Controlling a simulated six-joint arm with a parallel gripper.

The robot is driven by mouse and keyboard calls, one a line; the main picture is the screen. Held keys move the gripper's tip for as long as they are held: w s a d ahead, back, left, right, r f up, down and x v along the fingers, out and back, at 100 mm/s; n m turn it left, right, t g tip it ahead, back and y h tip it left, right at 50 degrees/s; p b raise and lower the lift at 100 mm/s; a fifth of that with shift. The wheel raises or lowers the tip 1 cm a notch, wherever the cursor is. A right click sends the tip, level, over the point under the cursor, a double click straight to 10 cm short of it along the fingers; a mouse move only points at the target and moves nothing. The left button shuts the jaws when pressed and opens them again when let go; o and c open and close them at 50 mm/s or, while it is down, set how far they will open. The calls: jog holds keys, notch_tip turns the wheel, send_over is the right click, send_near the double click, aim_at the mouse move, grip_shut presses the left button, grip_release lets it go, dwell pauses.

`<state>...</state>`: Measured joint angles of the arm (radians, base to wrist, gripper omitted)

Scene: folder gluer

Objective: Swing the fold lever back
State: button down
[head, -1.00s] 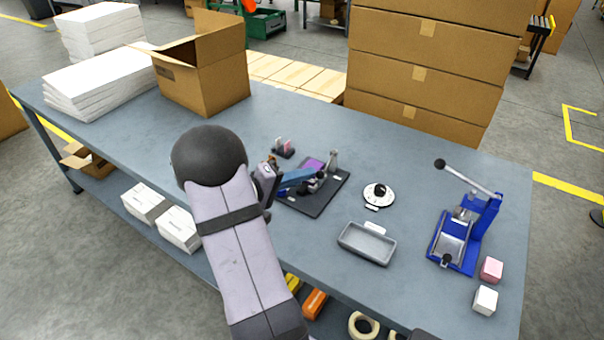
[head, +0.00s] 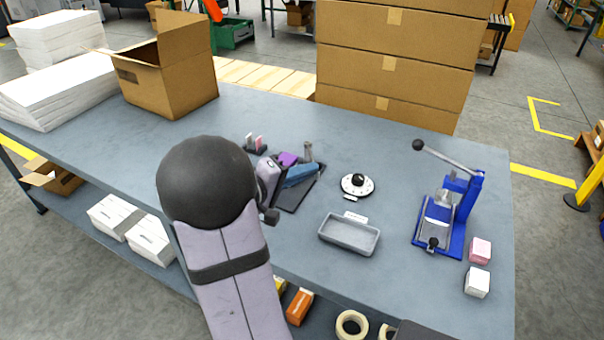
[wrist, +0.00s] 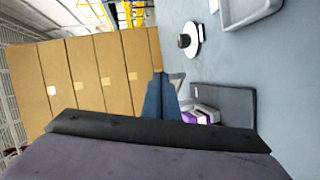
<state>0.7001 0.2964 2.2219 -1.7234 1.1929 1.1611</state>
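The folding fixture is a dark flat plate (head: 291,199) on the table, with a purple piece (head: 288,158) at its back. A short grey upright part (head: 308,151), which looks like the fold lever, stands at its back right. My gripper (head: 302,175) has blue fingers and reaches low over the plate, close to the upright part; I cannot tell whether they touch. In the wrist view the blue fingers (wrist: 160,100) look close together, with a grey part (wrist: 177,79) just beyond them and the purple-and-white piece (wrist: 200,114) beside them. The finger gap is not clear.
A white dial (head: 357,184), a grey tray (head: 349,234) and a blue press (head: 447,210) with a black-knobbed lever stand to the right. A small holder with pink pieces (head: 256,145) is behind my wrist. An open carton (head: 170,75) stands back left.

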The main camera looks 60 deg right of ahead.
jog(key=s+b+v, duration=0.1)
jog(key=s+v, duration=0.1)
jog(key=v, duration=1.1)
jog(key=shift+a+r+b, duration=0.2)
jog(key=shift+a+b, duration=0.1)
jog(key=shift+b, duration=0.05)
